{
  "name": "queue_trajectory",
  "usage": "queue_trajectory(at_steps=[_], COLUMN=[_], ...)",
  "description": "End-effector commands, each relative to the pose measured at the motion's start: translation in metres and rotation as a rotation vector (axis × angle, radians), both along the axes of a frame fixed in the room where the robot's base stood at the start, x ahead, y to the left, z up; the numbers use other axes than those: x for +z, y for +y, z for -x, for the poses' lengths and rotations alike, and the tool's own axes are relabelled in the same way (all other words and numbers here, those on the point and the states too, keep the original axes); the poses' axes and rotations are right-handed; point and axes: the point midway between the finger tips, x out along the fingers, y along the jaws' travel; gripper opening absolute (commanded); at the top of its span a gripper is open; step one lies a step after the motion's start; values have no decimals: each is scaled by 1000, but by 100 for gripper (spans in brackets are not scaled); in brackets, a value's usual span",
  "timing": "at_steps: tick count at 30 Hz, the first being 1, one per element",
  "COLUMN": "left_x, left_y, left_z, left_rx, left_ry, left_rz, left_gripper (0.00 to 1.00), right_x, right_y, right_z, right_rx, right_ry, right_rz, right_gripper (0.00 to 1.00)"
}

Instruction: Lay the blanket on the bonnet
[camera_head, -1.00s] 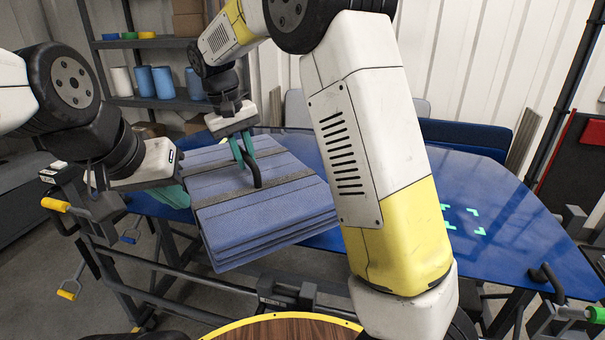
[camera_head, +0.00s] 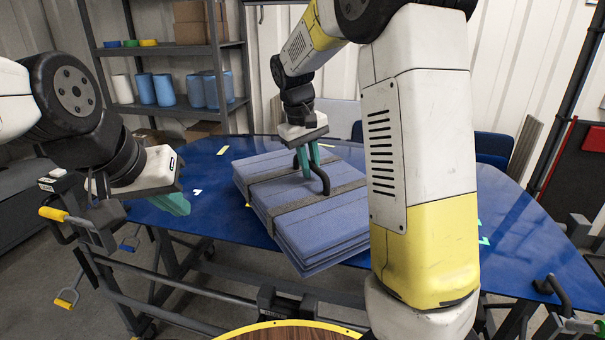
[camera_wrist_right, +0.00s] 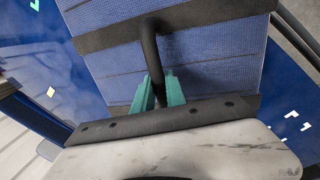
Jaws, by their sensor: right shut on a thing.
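The blanket (camera_head: 325,221) is a thick folded blue bundle with a grey strap and a black handle (camera_head: 321,178). My right gripper (camera_head: 308,172) is shut on the handle; the teal fingers meet it in the right wrist view (camera_wrist_right: 159,92). The blanket is over the glossy blue bonnet (camera_head: 205,158), its near corner out past the front edge. I cannot tell whether it touches the surface. My left gripper (camera_head: 174,203) is left of the blanket and apart from it, near the bonnet's left edge. Its teal fingers overlap in view, so their opening is unclear.
White, yellow and green marks lie on the bonnet, the green ones (camera_head: 484,239) partly behind my right arm. A metal stand (camera_head: 190,315) carries the bonnet. Shelves (camera_head: 160,105) stand behind. A black clamp (camera_head: 548,285) is at the right edge.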

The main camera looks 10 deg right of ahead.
Motion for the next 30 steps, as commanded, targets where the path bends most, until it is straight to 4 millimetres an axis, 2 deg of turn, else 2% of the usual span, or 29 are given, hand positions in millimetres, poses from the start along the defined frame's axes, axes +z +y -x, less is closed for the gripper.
queue_trajectory(at_steps=[9,20,21,23,30], left_x=[0,0,0,0,0], left_y=[0,0,0,0,0], left_z=[0,0,0,0,0], left_rx=[0,0,0,0,0], left_ry=[0,0,0,0,0], left_rz=[0,0,0,0,0], left_gripper=[0,0,0,0,0], right_x=[-33,-36,-37,-37,-37], right_y=[0,0,0,0,0], right_z=[0,0,0,0,0], right_rx=[0,-1,0,0,-1], right_ry=[0,-1,1,1,1], right_rz=[1,1,0,0,0], right_gripper=[0,0,24,36,38])
